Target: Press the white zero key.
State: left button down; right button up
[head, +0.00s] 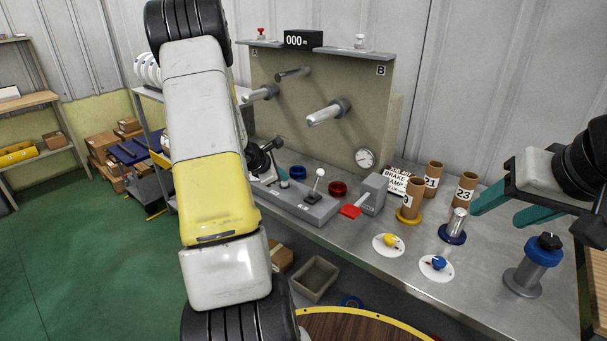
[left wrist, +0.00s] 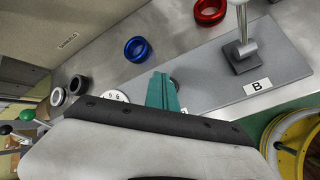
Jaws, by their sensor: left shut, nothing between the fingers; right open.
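My left gripper (head: 281,177) is at the left end of the grey control box (head: 312,206), partly hidden behind my own arm. In the left wrist view its teal fingers (left wrist: 162,92) are shut with nothing between them, over the edge of the grey plate (left wrist: 215,85). A small dark round thing (left wrist: 178,83) shows partly behind the fingertips. I cannot make out a white zero key for certain; the fingers may hide it. The counter display (head: 303,39) reads 000. My right gripper (head: 495,206) is open and empty over the bench's right side.
A white-knobbed lever (head: 319,173) stands on the box, near a blue ring (head: 297,172) and a red ring (head: 337,188). Pegs (head: 327,114) project from the back panel.

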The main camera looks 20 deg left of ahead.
aim_at(283, 184)
dwell(0.5)
pick_arm(q)
jog(key=shift+r, duration=0.8)
jog(key=shift+r, duration=0.1)
jog(key=shift+r, duration=2.45)
